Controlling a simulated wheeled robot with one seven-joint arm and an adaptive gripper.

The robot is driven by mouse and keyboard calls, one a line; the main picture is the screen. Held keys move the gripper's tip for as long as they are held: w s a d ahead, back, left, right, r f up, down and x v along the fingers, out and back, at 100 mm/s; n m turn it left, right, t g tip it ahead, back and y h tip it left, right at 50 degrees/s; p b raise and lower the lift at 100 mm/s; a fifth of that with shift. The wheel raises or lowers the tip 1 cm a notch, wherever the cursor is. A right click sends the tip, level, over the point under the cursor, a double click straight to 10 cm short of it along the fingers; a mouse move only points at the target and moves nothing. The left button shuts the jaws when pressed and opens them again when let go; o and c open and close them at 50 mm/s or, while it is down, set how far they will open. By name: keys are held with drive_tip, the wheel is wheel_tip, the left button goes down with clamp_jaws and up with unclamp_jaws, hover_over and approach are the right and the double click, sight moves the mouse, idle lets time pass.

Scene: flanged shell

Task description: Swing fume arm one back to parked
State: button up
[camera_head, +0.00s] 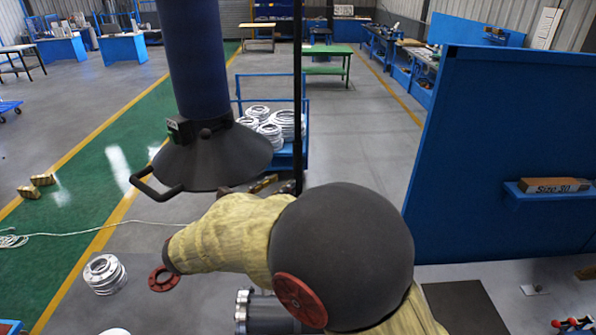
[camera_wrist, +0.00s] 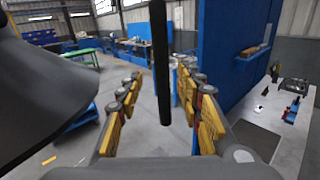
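The fume arm hangs at upper left of the head view as a thick dark blue tube (camera_head: 196,60) ending in a dark grey conical hood (camera_head: 215,158). A black bar handle (camera_head: 152,190) sticks out at the hood's lower left. The hood (camera_wrist: 40,85) also fills the left of the wrist view, beside my fingers. My gripper (camera_wrist: 162,78) is open, its yellow-padded fingers spread. A black vertical rod (camera_wrist: 161,60) shows in the gap between them, touching neither finger in the picture; its depth is unclear. In the head view my arm hides most of my gripper.
A blue partition (camera_head: 500,140) with a small shelf (camera_head: 555,192) stands on the right. A blue cart (camera_head: 288,155) with pale rings is behind the hood. Stacked flanges (camera_head: 104,274) and a red ring (camera_head: 163,278) lie at lower left. The green walkway (camera_head: 110,150) is mostly clear.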

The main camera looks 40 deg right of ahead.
sight(295, 176)
drive_tip(key=p+x, duration=0.1)
drive_tip(key=x, duration=0.7)
drive_tip(key=shift+s, duration=0.15)
drive_tip(key=shift+c, duration=1.2)
clamp_jaws()
drive_tip(key=shift+a, duration=0.1)
